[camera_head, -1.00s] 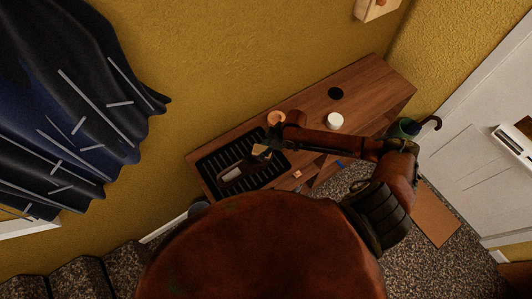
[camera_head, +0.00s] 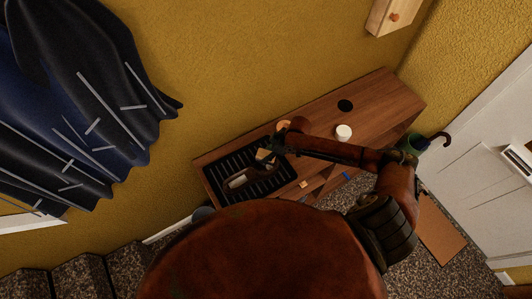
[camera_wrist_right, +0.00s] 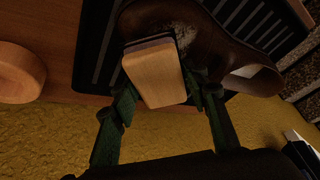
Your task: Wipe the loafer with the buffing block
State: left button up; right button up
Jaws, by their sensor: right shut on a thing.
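The brown loafer (camera_head: 236,183) lies on a black ribbed tray (camera_head: 213,187) at the left end of a wooden cabinet top. It also shows in the right wrist view (camera_wrist_right: 222,48), with a pale lining and a greyish, rough patch on its upper beside the block. My right gripper (camera_head: 268,156) is over the loafer, shut on the buffing block (camera_wrist_right: 155,75). The block has a pale wooden body and a darker layer on its far side. That far side is at the loafer's upper; firm contact is hard to tell. My left gripper is not in view.
On the wooden cabinet (camera_head: 380,92) are a round wooden item (camera_head: 282,126), a white jar (camera_head: 343,132), a black disc (camera_head: 345,106) and a small wooden piece (camera_head: 303,184). A green umbrella holder (camera_head: 411,142) stands at the right end. Dark coats (camera_head: 90,100) hang at left.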

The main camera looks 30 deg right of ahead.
aim_at(272, 161)
jog(key=s+p, duration=0.1)
jog(key=s, duration=0.1)
jog(key=shift+s+d+p, duration=0.1)
jog(key=shift+s+p, duration=0.25)
jog(key=shift+s+f, duration=0.3)
jog(key=shift+s, duration=0.25)
jog(key=shift+c, duration=0.6)
jog(key=shift+s+d+r+p, duration=0.1)
jog(key=shift+s+d+p, duration=0.1)
jog(key=shift+s+p, duration=1.45)
jog(key=shift+c, duration=0.5)
jog(key=shift+r, duration=0.1)
jog(key=shift+w+d+r+p, duration=0.1)
jog(key=shift+w+r+p, duration=0.1)
jog(key=shift+r+p, duration=0.25)
jog(key=shift+c, duration=0.2)
jog(key=r+p, duration=0.5)
jog(key=shift+w+d+r, duration=0.1)
jog(key=shift+w+d, duration=0.05)
jog(key=shift+d, duration=0.2)
